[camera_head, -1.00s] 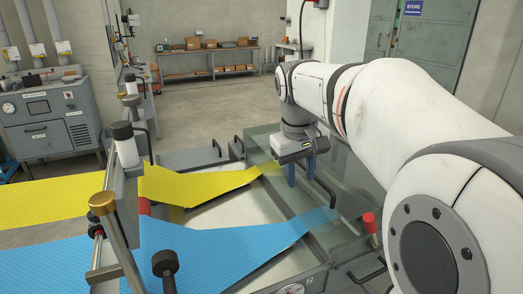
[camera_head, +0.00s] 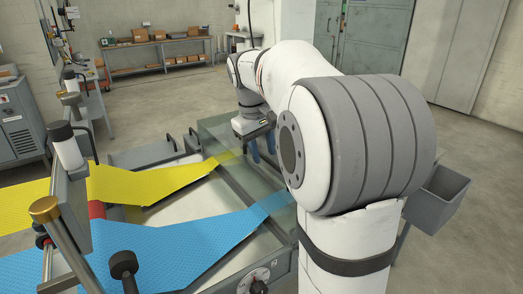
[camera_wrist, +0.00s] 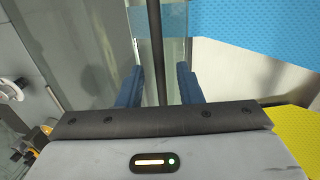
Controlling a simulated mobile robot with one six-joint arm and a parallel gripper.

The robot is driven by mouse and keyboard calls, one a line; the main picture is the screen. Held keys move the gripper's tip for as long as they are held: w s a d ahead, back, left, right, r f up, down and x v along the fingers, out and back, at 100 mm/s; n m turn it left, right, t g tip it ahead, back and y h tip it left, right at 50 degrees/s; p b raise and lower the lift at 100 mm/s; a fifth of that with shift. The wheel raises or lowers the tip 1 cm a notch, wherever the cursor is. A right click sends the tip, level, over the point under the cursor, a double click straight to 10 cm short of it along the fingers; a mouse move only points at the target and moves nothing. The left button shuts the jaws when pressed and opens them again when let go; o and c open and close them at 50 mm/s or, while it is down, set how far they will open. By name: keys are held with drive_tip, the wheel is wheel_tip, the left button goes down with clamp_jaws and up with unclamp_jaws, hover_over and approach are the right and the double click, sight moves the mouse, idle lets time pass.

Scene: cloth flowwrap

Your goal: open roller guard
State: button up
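Gaps show on both sides of the bar. I cannot tell how deep the bar sits between the fingers. My arm hides the guard's right part in the head view.
A post with a brass knob (camera_head: 45,208) and a black knob (camera_head: 123,264) stand at the left front. A dial (camera_head: 260,276) is on the machine's front. A grey bin (camera_head: 436,197) stands at right.

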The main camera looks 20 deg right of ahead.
drive_tip(key=shift+f, duration=0.1)
clamp_jaws()
idle(0.3)
